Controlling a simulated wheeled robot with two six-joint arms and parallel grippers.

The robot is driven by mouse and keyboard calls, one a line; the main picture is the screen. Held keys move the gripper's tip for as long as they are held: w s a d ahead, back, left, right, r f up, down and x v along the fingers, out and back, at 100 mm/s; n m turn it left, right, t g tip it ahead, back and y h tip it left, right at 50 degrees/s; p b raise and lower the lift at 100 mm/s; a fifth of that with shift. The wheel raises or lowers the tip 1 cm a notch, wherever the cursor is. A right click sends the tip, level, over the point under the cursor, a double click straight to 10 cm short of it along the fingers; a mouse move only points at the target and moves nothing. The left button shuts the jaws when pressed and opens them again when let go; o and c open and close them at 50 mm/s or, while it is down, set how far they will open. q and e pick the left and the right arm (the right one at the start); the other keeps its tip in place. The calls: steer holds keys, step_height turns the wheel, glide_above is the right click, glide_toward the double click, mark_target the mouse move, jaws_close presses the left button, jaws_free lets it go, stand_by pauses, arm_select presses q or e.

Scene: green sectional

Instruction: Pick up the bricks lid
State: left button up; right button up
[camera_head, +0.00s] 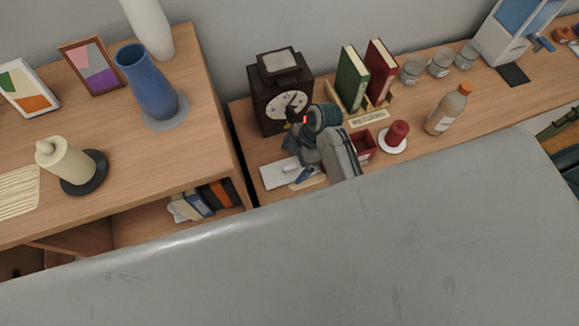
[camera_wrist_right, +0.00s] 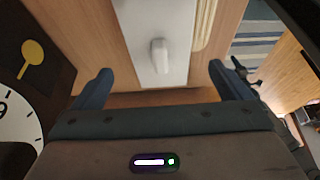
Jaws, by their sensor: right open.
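The lid is a flat white plate (camera_head: 276,173) with a small raised white handle, lying on the wooden shelf in front of the dark clock. In the right wrist view the lid (camera_wrist_right: 150,22) runs down the middle, with its handle (camera_wrist_right: 160,56) standing up from it. My right gripper (camera_head: 297,178) is over the lid and its arm hides part of it. In the wrist view the blue fingers of this gripper (camera_wrist_right: 162,84) are spread wide, one on each side of the lid, with nothing between them gripped. My left gripper is not in view.
The dark clock (camera_head: 282,101) stands close behind the gripper. A red box (camera_head: 362,144), a red candle on a white dish (camera_head: 397,134) and upright books (camera_head: 352,79) stand to the right. The taller wooden cabinet (camera_head: 215,110) rises on the left.

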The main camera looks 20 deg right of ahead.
mark_target(290, 166)
steer(key=p+x, duration=0.1)
steer(key=x, duration=0.2)
steer(key=shift+f, duration=0.1)
steer(key=shift+a+f, duration=0.15)
steer(key=shift+f, duration=0.25)
steer(key=c, duration=1.1)
steer(key=shift+o, duration=0.2)
steer(key=shift+r, duration=0.15)
